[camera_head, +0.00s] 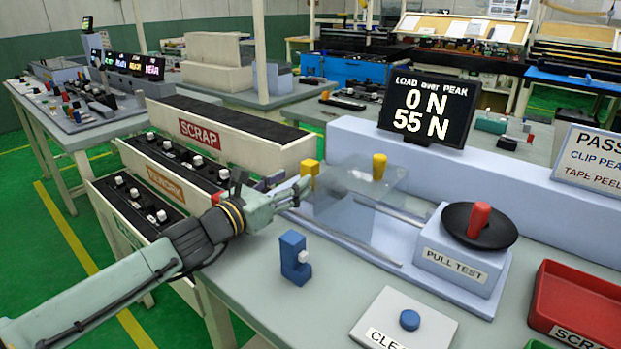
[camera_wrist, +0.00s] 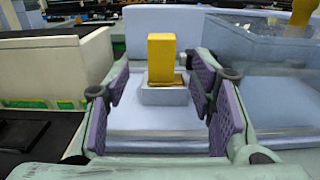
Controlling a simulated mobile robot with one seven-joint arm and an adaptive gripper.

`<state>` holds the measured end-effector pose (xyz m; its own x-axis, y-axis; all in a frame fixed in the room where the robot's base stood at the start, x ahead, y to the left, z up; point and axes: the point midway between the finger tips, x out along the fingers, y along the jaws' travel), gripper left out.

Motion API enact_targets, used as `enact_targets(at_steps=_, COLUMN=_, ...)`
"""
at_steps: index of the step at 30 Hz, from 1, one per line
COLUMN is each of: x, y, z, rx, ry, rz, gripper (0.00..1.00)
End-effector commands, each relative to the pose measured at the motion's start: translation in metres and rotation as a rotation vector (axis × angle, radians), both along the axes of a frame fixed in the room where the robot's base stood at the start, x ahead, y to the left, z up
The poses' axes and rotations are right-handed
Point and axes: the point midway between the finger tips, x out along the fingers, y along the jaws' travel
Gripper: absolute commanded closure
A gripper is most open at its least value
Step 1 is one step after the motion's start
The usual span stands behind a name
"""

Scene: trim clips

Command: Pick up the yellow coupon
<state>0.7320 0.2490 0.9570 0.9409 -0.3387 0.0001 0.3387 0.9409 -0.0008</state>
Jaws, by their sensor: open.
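The yellow coupon (camera_wrist: 160,58) stands upright in a small pale holder (camera_wrist: 165,95) in the wrist view, centred between my fingers and ahead of them. In the head view the coupon (camera_head: 309,168) shows just beyond my fingertips, at the left end of the pull test fixture (camera_head: 455,262); its lower part is hidden there. My gripper (camera_wrist: 160,100) is open and empty, its purple pads on either side of the line to the coupon. In the head view my gripper (camera_head: 292,188) reaches in from the left, low over the bench.
A clear guard (camera_head: 355,190) with a yellow knob (camera_head: 379,166) stands just right of the coupon. A blue block (camera_head: 294,258) sits in front on the bench. The scrap bin (camera_head: 225,135) lies close on the left. A red tray (camera_head: 580,300) is far right.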

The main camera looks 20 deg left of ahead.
Motion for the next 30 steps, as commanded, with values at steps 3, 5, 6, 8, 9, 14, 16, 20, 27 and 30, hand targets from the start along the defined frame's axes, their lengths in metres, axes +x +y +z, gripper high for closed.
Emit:
enact_targets(at_steps=3, x=0.008, y=-0.004, z=0.002, rx=0.0, ry=-0.002, rz=-0.004, gripper=0.5)
enact_targets(at_steps=5, x=0.012, y=-0.006, z=0.002, rx=-0.001, ry=-0.002, rz=-0.004, gripper=0.5)
enact_targets(at_steps=6, x=0.016, y=-0.008, z=0.003, rx=-0.001, ry=-0.001, rz=-0.004, gripper=0.5)
enact_targets(at_steps=8, x=0.024, y=-0.011, z=0.004, rx=-0.002, ry=0.0, rz=-0.004, gripper=0.5)
enact_targets(at_steps=9, x=0.031, y=-0.013, z=0.004, rx=-0.002, ry=-0.002, rz=-0.005, gripper=0.5)
enact_targets(at_steps=14, x=0.054, y=-0.021, z=0.004, rx=-0.003, ry=-0.001, rz=-0.004, gripper=0.5)
enact_targets(at_steps=16, x=0.06, y=-0.023, z=0.003, rx=-0.001, ry=-0.001, rz=-0.002, gripper=0.5)
enact_targets(at_steps=20, x=0.064, y=-0.024, z=0.001, rx=0.001, ry=0.0, rz=-0.001, gripper=0.5)
enact_targets(at_steps=27, x=0.064, y=-0.024, z=0.001, rx=0.001, ry=0.0, rz=-0.001, gripper=0.55)
enact_targets(at_steps=30, x=0.063, y=-0.024, z=0.002, rx=0.001, ry=0.0, rz=-0.001, gripper=0.62)
